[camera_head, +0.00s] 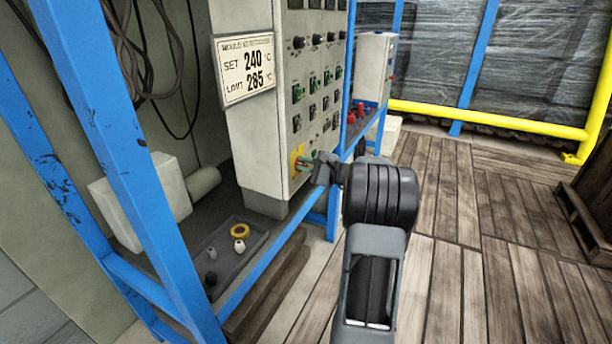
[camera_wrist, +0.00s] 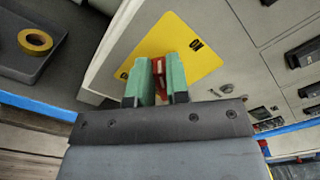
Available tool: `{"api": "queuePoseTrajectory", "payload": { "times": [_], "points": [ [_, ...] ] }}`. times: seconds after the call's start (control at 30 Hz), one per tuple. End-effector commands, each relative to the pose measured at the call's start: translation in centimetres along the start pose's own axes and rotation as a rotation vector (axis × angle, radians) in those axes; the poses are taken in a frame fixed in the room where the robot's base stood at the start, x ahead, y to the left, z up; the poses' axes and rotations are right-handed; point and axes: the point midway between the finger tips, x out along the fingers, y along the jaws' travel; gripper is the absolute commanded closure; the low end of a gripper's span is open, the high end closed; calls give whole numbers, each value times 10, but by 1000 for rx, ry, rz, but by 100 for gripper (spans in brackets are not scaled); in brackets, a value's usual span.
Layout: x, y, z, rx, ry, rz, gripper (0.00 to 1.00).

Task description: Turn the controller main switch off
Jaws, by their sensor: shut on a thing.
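The controller (camera_head: 262,140) is a grey cabinet with rows of knobs and switches, standing in a blue frame. Its main switch has a yellow plate (camera_head: 296,158) low on the panel. In the wrist view the plate (camera_wrist: 182,38) has "ON" marked at its upper right; another marking at its lower left is partly hidden. The red switch handle (camera_wrist: 161,70) sits between the green fingertips of my gripper (camera_wrist: 163,80). My gripper (camera_head: 311,163) is shut on this handle, in front of the plate. The handle's exact angle is hard to tell.
A grey tray (camera_head: 252,252) holds a yellow tape roll (camera_head: 240,231) and small parts. A white box (camera_head: 150,200) lies on the shelf. A blue post (camera_head: 120,150) stands at left. A yellow rail (camera_head: 490,119) runs behind.

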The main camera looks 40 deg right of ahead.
Motion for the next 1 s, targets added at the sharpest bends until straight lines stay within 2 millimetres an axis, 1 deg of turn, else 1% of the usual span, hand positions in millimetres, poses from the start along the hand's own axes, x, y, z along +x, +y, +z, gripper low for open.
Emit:
{"api": "queuePoseTrajectory", "payload": {
  "times": [0.03,0.1,0.5,0.8,1.0],
  "points": [
    [0,7,-5,-48,1,-3,100],
    [0,9,-6,-113,0,-2,100],
    [0,16,-7,-458,1,-2,100],
    [0,17,-7,-622,1,-2,100],
    [0,16,-6,-677,1,-1,100]
  ]
}}
